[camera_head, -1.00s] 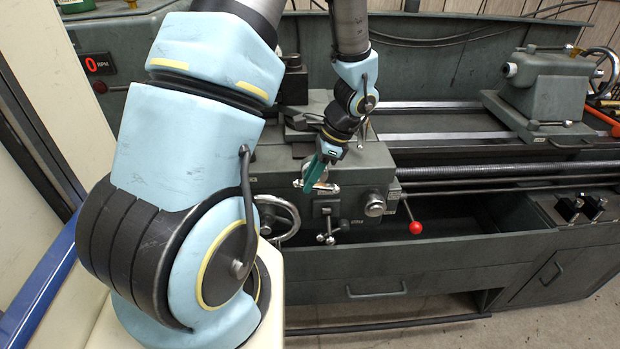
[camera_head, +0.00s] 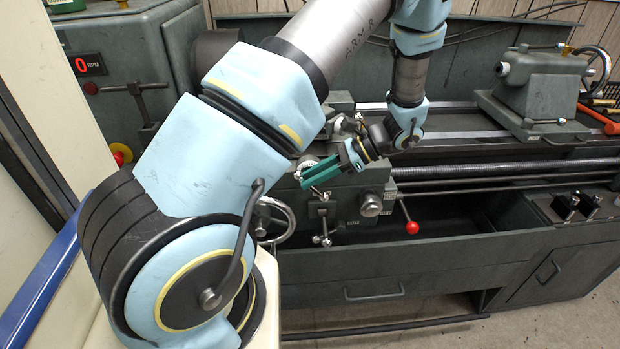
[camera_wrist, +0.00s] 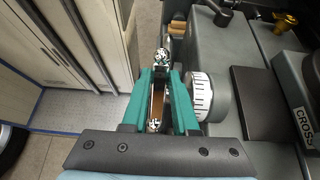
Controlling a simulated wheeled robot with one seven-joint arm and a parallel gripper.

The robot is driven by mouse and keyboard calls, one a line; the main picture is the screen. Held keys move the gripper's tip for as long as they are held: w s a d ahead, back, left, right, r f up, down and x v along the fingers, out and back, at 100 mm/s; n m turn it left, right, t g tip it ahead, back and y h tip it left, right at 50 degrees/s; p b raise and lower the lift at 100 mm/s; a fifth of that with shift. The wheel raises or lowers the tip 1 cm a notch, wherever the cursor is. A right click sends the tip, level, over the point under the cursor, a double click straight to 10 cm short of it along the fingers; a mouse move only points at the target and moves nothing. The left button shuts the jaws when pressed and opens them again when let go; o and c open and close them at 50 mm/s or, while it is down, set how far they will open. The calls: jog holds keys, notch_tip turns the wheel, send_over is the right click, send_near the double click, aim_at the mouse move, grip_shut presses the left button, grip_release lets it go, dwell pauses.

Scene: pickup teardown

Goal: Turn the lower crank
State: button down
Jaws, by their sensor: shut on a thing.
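The crank with a white graduated dial (camera_wrist: 202,96) is on the front of the lathe carriage. Its metal bar, with a bright knob (camera_wrist: 161,56) at one end, lies between the teal fingers of my gripper (camera_wrist: 161,78) in the wrist view. My gripper is shut on this crank. In the head view my gripper (camera_head: 306,177) points left and slightly down at the carriage front, and its fingers hide most of the crank. The dial edge (camera_head: 309,162) shows just above the fingers.
Below my gripper are a small knobbed handle (camera_head: 322,240) and a large handwheel (camera_head: 276,220), partly behind my arm. A red-knobbed lever (camera_head: 411,227) is to the right. The tailstock (camera_head: 545,85) stands at the far right. A "CROSS" label (camera_wrist: 303,122) shows in the wrist view.

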jog(key=shift+d+y, duration=0.15)
jog(key=shift+y, duration=0.15)
dwell(0.4)
jog(key=c, duration=1)
grip_release()
jog(key=shift+o, duration=0.2)
jog(key=shift+d, duration=0.1)
jog(key=b+v, duration=0.4)
jog(key=v, duration=0.6)
jog(key=shift+d+r, duration=0.15)
jog(key=shift+d, duration=0.15)
jog(key=shift+d, duration=0.1)
